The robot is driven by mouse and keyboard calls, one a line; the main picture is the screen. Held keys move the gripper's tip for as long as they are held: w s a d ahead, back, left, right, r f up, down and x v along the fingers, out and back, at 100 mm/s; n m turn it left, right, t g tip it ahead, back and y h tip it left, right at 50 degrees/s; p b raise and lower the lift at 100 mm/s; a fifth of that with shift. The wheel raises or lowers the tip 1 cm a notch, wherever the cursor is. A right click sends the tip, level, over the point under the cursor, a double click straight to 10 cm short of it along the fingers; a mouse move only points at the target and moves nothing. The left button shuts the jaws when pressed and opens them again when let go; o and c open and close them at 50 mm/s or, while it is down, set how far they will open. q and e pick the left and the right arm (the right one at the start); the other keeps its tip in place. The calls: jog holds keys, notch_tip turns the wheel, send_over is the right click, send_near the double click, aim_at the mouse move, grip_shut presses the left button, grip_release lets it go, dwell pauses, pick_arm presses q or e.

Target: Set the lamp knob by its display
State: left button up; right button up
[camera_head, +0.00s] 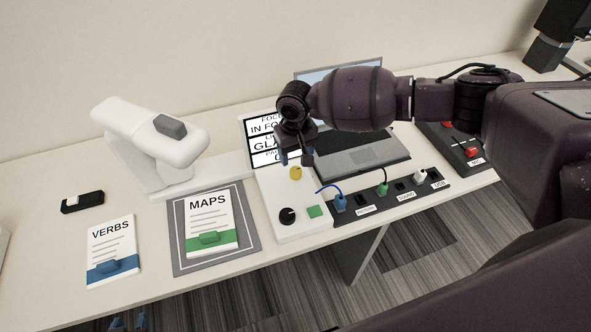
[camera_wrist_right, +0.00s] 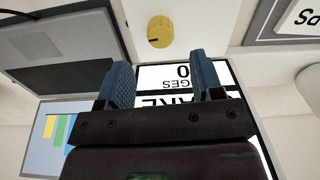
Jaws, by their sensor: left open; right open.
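A white control box (camera_head: 268,199) carries a yellow knob (camera_head: 295,173), a black knob (camera_head: 288,216) and a green button (camera_head: 314,211). No label tells me which knob is the lamp's. The display (camera_head: 258,132) stands behind the box, partly hidden by my right arm; "IN FOCUS", part of "GLARE" and a "0" show. My right gripper (camera_head: 295,158) is open and empty just behind the yellow knob, apart from it. In the right wrist view the yellow knob (camera_wrist_right: 160,32) lies beyond the open fingers (camera_wrist_right: 163,75).
A white document camera (camera_head: 150,135) stands left of the box. A MAPS booklet (camera_head: 209,222) lies on a grey mat (camera_head: 178,264), with a VERBS booklet (camera_head: 112,252) to its left. A laptop (camera_head: 365,160) and a socket strip with cables (camera_head: 375,207) are on the right.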

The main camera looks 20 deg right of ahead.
aim_at(296, 170)
notch_tip(296, 170, down, 7)
jog(key=shift+r+b, duration=0.1)
jog(key=shift+b, duration=0.35)
jog(key=c, duration=0.9)
